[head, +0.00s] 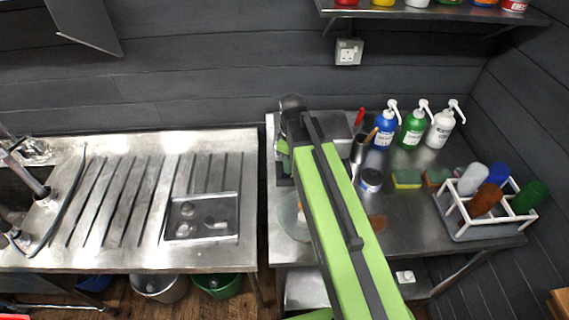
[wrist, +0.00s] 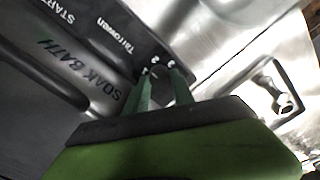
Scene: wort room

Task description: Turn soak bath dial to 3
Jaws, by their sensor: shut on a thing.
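The soak bath (head: 335,125) is a steel box at the back left of the right-hand bench, partly hidden by my arm in the head view. In the wrist view its dark front panel (wrist: 105,30) bears the words START and Tarrowen, and SOAK BATH is lettered on the steel (wrist: 92,68). My gripper (wrist: 162,76) has its green fingers closed at the edge of the dark panel, shut on the dial. In the head view the fingertips are hidden by my arm.
Pump bottles (head: 412,127), sponges (head: 407,179) and a white-railed caddy of bottles (head: 486,211) stand on the right bench. A steel drainer (head: 150,195) is at left, with a gap between the benches. A wall shelf (head: 430,12) hangs above.

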